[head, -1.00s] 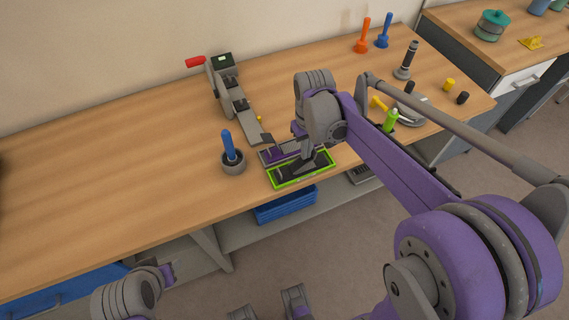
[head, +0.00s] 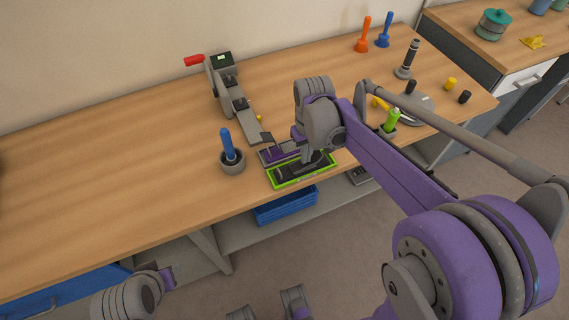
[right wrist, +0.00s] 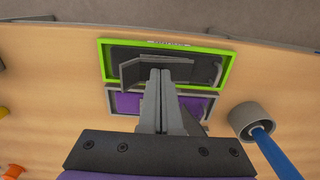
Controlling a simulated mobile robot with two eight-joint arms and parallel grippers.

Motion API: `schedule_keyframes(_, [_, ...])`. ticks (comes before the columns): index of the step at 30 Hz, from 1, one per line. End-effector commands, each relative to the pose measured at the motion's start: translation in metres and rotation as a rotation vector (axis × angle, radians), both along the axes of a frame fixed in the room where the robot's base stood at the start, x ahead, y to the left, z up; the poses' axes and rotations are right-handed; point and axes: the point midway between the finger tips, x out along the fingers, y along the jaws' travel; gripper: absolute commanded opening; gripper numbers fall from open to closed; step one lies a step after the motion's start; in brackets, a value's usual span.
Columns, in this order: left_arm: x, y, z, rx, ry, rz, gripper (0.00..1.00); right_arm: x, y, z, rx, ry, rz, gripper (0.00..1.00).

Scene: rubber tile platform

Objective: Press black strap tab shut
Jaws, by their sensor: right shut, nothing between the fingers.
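A green-framed tray with a dark floor (head: 274,184) lies near the table's front edge; it also shows in the right wrist view (right wrist: 226,64). A black strap piece with a raised tab (right wrist: 131,72) lies across its inside. My right gripper (head: 308,166) points down over the tray. In the right wrist view its fingertips (right wrist: 160,72) are together and empty, at the strap tab; I cannot tell whether they touch it. In the head view the gripper hides much of the strap. Of my left arm only a link shows at the bottom left; its gripper is not visible.
A purple-floored tray (head: 272,155) lies directly behind the green one. A grey cup with a blue handle (head: 231,160) stands left. A grey device with a red handle (head: 222,85) stands behind. The table's left is clear.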

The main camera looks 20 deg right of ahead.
Motion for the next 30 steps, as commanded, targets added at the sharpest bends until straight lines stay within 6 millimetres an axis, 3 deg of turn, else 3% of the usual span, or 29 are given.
schedule_keyframes(14, [0.000, 0.000, 0.002, 0.000, -0.001, 0.000, 0.50, 0.000, 0.000, 0.002, 0.000, 0.000, 0.000, 0.00])
schedule_keyframes(30, [0.007, 0.000, 0.042, 0.000, -0.015, 0.000, 0.50, 0.001, 0.000, 0.054, 0.000, -0.002, 0.000, 0.00])
